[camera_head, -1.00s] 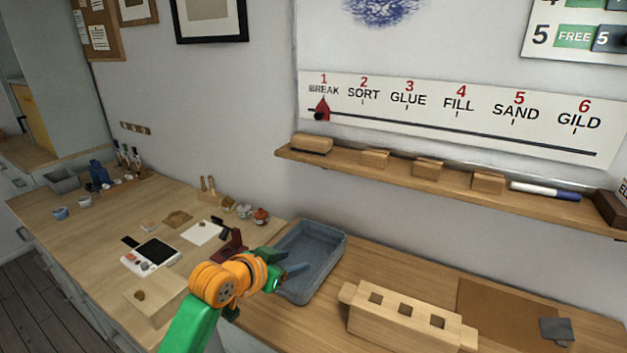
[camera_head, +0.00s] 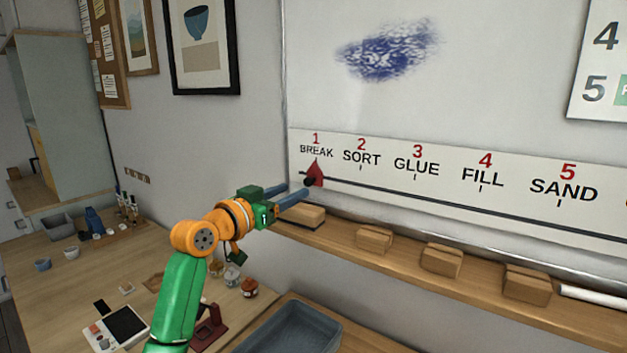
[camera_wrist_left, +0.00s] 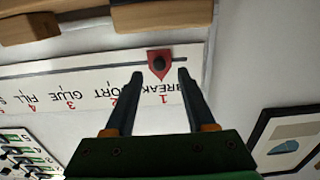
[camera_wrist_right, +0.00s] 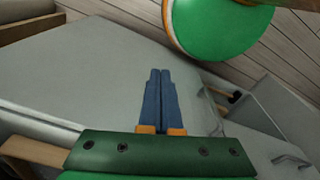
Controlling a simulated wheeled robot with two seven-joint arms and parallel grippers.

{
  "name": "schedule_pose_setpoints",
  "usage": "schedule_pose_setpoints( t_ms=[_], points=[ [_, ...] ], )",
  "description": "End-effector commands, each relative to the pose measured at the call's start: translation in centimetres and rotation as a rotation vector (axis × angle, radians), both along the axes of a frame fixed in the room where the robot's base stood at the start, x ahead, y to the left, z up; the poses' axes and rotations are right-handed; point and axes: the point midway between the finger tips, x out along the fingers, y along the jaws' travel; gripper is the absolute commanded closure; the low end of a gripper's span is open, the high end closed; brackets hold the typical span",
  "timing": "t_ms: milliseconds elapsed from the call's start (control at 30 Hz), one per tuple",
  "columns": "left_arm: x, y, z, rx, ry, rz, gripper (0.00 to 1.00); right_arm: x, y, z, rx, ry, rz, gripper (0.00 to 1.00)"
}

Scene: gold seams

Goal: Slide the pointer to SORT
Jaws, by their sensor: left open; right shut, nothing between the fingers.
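The red pointer (camera_head: 315,174) with its dark knob sits on the slider rail (camera_head: 450,207) under BREAK, at the left end of the numbered strip (camera_head: 390,153). The SORT label (camera_head: 361,157) is just to its right. My left gripper (camera_head: 302,193) is open, its blue fingertips close to the pointer. In the left wrist view, where the strip is upside down, the pointer (camera_wrist_left: 160,64) lies ahead between and slightly beyond the two fingertips (camera_wrist_left: 161,73); contact cannot be told. My right gripper (camera_wrist_right: 160,72) shows only in its own wrist view, shut and empty, over grey cabinet surfaces.
A grey tray (camera_head: 290,330) stands on the bench below. A framed picture (camera_head: 204,45) hangs left of the board.

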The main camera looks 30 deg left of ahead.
Motion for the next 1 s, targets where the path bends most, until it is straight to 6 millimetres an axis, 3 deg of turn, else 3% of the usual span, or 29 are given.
schedule_pose_setpoints(
  t_ms=[100,300,667,700,900,1000],
  points=[
    [2.3,-0.4,0.7,-0.007,0.004,-0.003,0.45,-0.3,0.0,1.9,-0.001,0.007,0.000,1.00],
    [5.1,-0.8,0.3,-0.003,0.002,-0.001,0.45,-0.6,-0.1,3.1,-0.002,0.013,0.000,1.00],
    [5.9,-0.9,-0.1,0.001,0.002,0.000,0.45,-0.4,-0.1,3.2,-0.001,0.009,0.001,1.00],
    [5.9,-0.9,-0.1,0.001,0.002,0.000,0.47,-0.4,-0.1,3.2,-0.002,0.009,0.001,1.00],
    [5.9,-0.9,-0.1,0.001,0.002,0.000,1.00,-0.4,-0.1,3.2,-0.002,0.008,0.001,1.00],
    [5.9,-0.9,-0.1,0.001,0.002,0.000,1.00,-0.4,-0.1,3.2,-0.002,0.008,0.001,1.00]
  ],
)
